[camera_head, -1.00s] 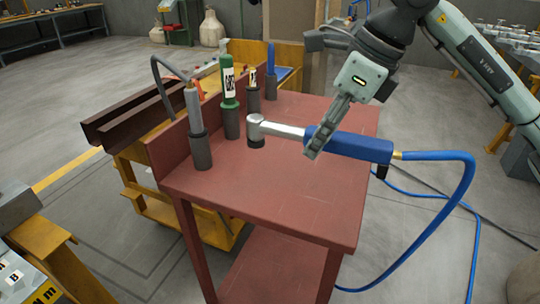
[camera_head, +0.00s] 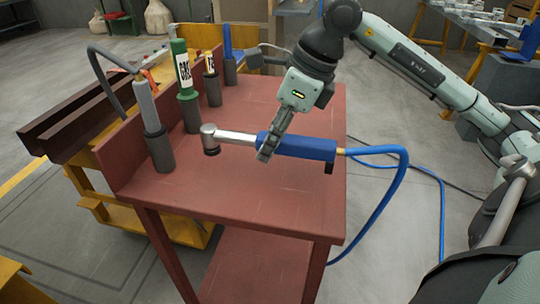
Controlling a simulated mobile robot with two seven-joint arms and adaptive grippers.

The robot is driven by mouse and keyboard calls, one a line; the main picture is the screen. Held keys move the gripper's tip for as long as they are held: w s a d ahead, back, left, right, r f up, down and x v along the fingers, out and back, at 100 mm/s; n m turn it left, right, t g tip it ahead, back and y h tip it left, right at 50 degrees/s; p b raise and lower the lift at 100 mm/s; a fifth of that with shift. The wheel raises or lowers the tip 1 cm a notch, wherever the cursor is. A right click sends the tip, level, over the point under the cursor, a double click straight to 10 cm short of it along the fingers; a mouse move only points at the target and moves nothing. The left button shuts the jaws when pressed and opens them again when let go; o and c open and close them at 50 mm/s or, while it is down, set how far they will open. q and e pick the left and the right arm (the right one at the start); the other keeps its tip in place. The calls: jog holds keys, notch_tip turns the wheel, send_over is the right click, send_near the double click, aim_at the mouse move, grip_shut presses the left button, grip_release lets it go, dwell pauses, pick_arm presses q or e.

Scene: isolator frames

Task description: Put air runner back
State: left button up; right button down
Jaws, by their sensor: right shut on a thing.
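The air runner (camera_head: 308,147) is a blue-handled tool with a silver ratchet head and a blue hose at its right end. It lies roughly level over the red table (camera_head: 240,198), its head to the left by the dark holders. I cannot tell whether it touches the table top. My right gripper (camera_head: 267,150) is shut on the air runner, near the left end of the blue handle. My left gripper is not in view.
Several dark cylindrical holders stand along the table's left side. They hold a grey tool (camera_head: 147,103), a green bottle (camera_head: 183,72), a smaller labelled item (camera_head: 209,64) and a blue item (camera_head: 227,42). The blue hose (camera_head: 408,190) loops off the right edge. The table's front is clear.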

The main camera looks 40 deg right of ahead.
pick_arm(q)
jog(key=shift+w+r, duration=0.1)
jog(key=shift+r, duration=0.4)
pick_arm(e)
jog(key=shift+f, duration=1.45)
jog(key=shift+f, duration=0.1)
jog(key=c, duration=1.2)
grip_release()
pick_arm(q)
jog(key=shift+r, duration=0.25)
